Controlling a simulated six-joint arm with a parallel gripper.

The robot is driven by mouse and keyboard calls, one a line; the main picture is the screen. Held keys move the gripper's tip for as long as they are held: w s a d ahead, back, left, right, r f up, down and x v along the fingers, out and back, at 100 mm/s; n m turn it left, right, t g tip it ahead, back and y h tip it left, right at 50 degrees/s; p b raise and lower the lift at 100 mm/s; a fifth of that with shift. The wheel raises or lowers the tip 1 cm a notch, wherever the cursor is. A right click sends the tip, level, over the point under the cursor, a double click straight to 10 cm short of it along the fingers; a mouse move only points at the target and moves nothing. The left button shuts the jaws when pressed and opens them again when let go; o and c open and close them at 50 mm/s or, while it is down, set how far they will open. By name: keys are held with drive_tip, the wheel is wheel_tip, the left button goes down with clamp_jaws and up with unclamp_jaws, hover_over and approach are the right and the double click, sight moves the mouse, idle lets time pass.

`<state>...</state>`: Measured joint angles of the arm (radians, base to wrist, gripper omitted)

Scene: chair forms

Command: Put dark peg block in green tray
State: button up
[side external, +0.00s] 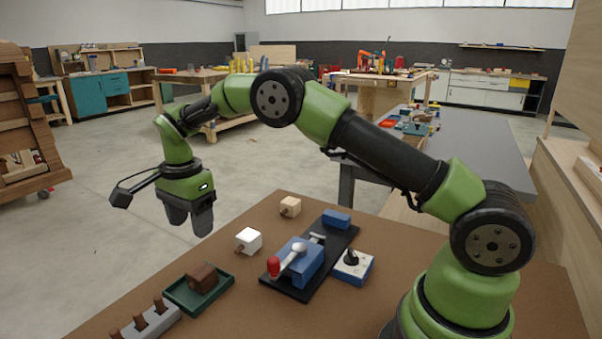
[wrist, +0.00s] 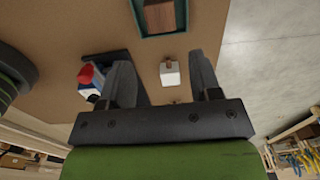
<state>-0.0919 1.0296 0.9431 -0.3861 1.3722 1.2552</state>
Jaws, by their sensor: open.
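The dark peg block (side external: 203,275) is a brown block with a small peg. It rests inside the green tray (side external: 181,301) at the front left of the brown table. In the wrist view the dark peg block (wrist: 160,16) shows inside the green tray (wrist: 163,34) at the top edge, partly cut off. My gripper (side external: 190,228) hangs in the air, fingers down, above and behind the tray, apart from everything. In the wrist view my gripper (wrist: 163,70) has its two fingers spread wide with nothing held between them.
A white peg block (side external: 249,240) and a pale wood peg block (side external: 290,206) stand behind the tray. A black plate carries a blue clamp (side external: 300,262) with a red-tipped lever. Right of it is a blue-and-white joystick box (side external: 353,266). A grey pegged rack (side external: 150,322) lies front left.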

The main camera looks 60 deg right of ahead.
drive_tip(key=s+d+r+n+t+y, duration=0.1)
drive_tip(key=s+r+n+t, duration=0.1)
drive_tip(key=s+r+n, duration=0.5)
drive_tip(key=s+r+t, duration=0.2)
drive_tip(key=s+r, duration=0.3)
drive_tip(key=r, duration=0.5)
drive_tip(key=s+n+t+y, duration=0.1)
drive_tip(key=s+n+t, duration=0.2)
drive_tip(key=s, duration=1.3)
drive_tip(key=shift+s+d+n, duration=0.15)
drive_tip(key=shift+s+n, duration=0.15)
drive_tip(key=shift+n, duration=1.6)
drive_tip(key=shift+r, duration=0.1)
